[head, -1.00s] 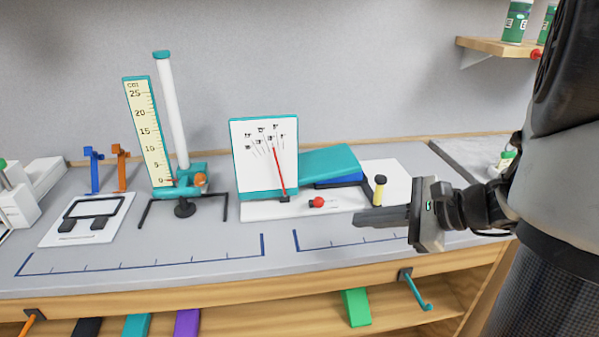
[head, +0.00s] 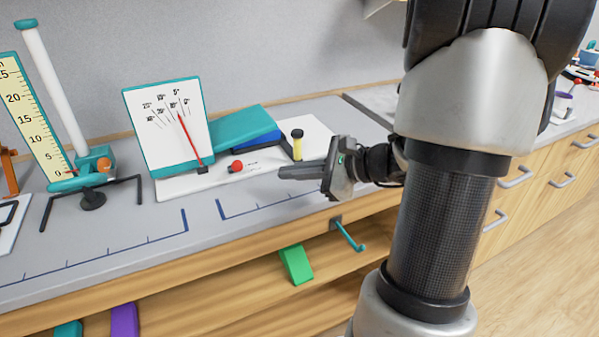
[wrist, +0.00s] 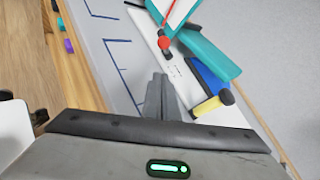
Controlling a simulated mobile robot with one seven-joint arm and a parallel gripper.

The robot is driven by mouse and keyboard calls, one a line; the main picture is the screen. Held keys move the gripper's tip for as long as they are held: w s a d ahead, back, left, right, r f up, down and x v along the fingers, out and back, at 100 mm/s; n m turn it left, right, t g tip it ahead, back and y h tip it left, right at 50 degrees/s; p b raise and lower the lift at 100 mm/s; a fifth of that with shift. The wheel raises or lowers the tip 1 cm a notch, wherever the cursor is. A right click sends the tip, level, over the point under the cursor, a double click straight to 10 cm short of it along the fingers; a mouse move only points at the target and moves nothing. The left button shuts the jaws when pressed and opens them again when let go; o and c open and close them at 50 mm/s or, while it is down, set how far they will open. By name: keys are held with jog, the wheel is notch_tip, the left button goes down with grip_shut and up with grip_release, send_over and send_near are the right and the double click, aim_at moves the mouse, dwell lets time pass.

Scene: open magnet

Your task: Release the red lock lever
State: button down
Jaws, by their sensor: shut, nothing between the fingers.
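The red lock lever shows as a red ball knob (head: 236,166) on the white base plate (head: 180,187) of the angle gauge. It also shows in the wrist view (wrist: 164,43), beyond my fingertips. The gauge has a white dial panel (head: 150,125) with a red needle (head: 190,139), and a teal sloped plate (head: 228,130) over a blue block. My gripper (head: 281,173) is shut and empty. It is right of the knob, apart from it, above the bench's front part. In the wrist view its fingers (wrist: 158,80) lie together and point toward the knob's side.
A height gauge with a white column (head: 52,90) stands at the left. Below the bench edge are a teal hook (head: 348,236) and a green block (head: 296,264).

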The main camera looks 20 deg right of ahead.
aim_at(236, 167)
jog(key=b+x, duration=0.1)
jog(key=x, duration=0.4)
jog(key=shift+w+a, duration=0.2)
jog(key=shift+a, duration=0.1)
jog(key=shift+w+a+r, duration=0.25)
jog(key=shift+a, duration=0.2)
jog(key=shift+w+a+r, duration=0.2)
jog(key=shift+w+a, duration=0.05)
jog(key=shift+a, duration=0.2)
jog(key=shift+w+a+r, duration=0.15)
jog(key=shift+w+a, duration=0.15)
jog(key=shift+a, duration=0.1)
jog(key=shift+r, duration=0.1)
jog(key=shift+r+p, duration=0.3)
jog(key=shift+p, duration=0.45)
jog(key=shift+w+p, duration=0.15)
jog(key=shift+p, duration=0.2)
